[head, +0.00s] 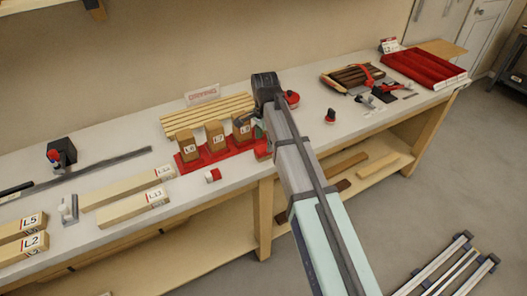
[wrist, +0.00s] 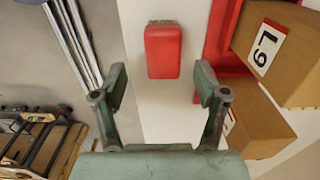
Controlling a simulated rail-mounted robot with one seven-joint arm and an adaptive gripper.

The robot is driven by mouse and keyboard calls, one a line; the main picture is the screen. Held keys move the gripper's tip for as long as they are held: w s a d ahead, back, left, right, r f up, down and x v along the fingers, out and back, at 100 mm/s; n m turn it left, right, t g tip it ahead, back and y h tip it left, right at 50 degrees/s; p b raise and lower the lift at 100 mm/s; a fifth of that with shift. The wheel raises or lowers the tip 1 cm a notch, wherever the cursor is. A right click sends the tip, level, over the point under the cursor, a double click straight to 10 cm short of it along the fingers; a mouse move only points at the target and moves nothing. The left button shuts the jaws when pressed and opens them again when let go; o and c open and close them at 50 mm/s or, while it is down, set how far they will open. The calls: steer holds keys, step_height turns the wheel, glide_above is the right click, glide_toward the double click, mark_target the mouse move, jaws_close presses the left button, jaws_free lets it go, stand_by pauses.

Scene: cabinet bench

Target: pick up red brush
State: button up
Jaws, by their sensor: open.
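The red brush (wrist: 163,52) lies on the pale bench top in the wrist view, with a strip of tan bristles at its upper end. My gripper (wrist: 161,84) is open and empty. Its two green fingers stand apart, and the brush lies between and just beyond their tips, not touching either. In the head view my gripper (head: 257,130) is at the right end of the red block tray, partly hidden by my arm. I cannot clearly tell the brush from the red tray there.
The red tray (head: 189,165) holds upright wooden blocks, and the L9 block (wrist: 285,60) stands close right of my gripper. A red-and-white item (head: 213,175) lies near the bench's front edge. Wooden strips (head: 207,115) lie behind the blocks.

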mark_target(264, 148)
steer(key=shift+w+a+f+p, duration=0.1)
steer(key=shift+f+p, duration=0.4)
steer(key=shift+f, duration=0.85)
steer(key=shift+a+f+p, duration=0.1)
steer(key=shift+f+p, duration=0.4)
steer(key=shift+f, duration=0.8)
steer(key=c, duration=1.3)
